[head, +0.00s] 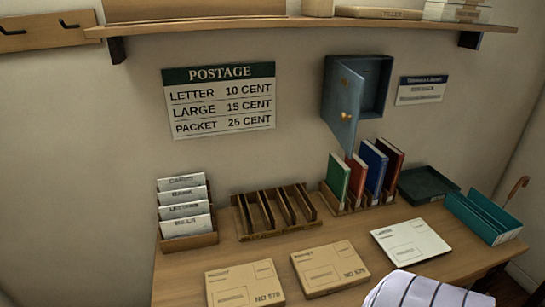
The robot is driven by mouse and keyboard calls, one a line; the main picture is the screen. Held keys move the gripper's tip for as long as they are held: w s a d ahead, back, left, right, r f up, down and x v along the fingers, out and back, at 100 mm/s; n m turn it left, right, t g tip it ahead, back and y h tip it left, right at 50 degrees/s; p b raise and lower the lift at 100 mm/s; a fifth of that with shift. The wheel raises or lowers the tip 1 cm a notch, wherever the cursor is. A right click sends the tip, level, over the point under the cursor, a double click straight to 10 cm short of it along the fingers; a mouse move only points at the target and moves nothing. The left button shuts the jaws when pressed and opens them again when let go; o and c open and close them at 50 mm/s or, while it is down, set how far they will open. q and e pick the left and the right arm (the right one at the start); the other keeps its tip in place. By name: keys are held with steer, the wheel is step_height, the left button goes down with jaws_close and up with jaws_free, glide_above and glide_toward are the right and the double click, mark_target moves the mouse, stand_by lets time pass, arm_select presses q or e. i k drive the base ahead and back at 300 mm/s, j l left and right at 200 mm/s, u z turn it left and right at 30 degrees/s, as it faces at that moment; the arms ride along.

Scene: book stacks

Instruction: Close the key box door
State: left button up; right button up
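The key box (377,84) is a blue-grey box fixed to the wall, right of the postage sign. Its door (342,108) stands open, swung out from the left side of the box towards me. A small brass knob (345,117) is on the door. The inside of the box looks dark, and the door hides part of it; no keys can be made out. Neither of my grippers can be made out in the head view.
A shelf (290,24) runs above the box. On the desk (180,277) below stand a rack with several upright books (373,166), an empty wooden rack (240,217), trays (430,186) and parcels (330,268). A white striped shape (425,291), unclear, shows at bottom right.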

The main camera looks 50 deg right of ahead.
mark_target(346, 87)
steer(key=z, duration=2)
